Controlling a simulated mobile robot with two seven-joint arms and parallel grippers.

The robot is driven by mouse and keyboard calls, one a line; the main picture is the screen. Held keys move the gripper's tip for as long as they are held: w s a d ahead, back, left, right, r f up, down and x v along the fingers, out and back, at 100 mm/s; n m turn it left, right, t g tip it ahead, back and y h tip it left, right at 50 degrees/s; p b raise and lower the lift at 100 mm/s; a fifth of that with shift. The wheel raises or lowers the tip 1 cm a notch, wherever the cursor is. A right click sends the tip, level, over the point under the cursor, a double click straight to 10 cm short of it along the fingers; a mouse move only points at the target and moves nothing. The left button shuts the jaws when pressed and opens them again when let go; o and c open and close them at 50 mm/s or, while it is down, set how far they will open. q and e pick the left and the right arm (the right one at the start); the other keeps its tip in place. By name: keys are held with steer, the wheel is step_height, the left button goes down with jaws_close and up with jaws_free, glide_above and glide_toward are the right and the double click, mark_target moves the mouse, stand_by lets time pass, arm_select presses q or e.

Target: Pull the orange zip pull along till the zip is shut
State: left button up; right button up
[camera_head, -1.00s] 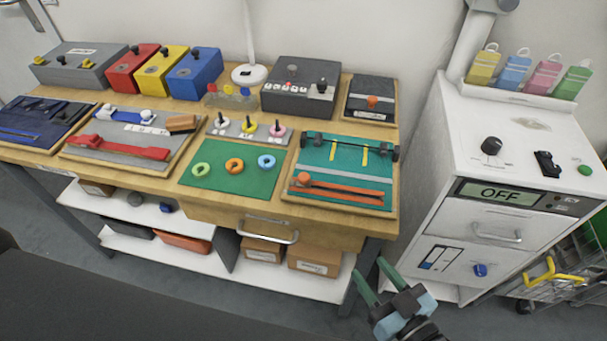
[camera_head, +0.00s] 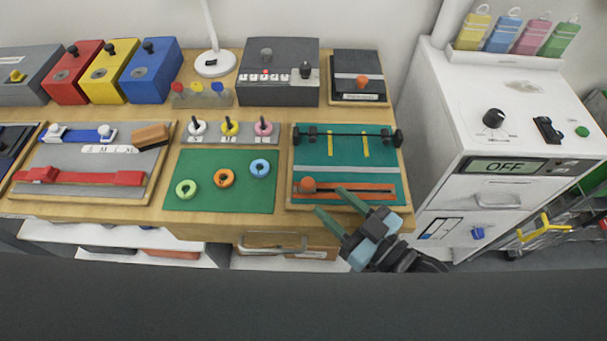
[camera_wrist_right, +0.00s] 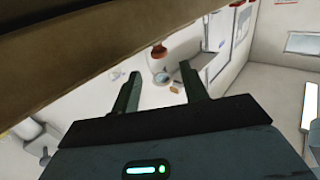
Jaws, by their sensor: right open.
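The zip lies along the front of a teal board (camera_head: 345,168) at the bench's right end. My right gripper (camera_head: 328,200) is open, its green fingers over the board's front edge in the picture, just right of and nearer than the pull. The fingers look apart from the pull; their height is hard to tell. The right wrist view shows the open fingers (camera_wrist_right: 160,75) with nothing between them. My left gripper is not in view.
A black bar (camera_head: 345,134) with clamp-like ends crosses the back of the teal board. A green mat (camera_head: 220,180) with coloured rings lies to its left. A white cabinet (camera_head: 500,130) stands to the right. A drawer handle (camera_head: 272,243) juts out below the bench front.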

mark_target(313, 186)
steer(key=shift+p+x, duration=0.4)
steer(key=shift+x, duration=3.5)
jaws_close()
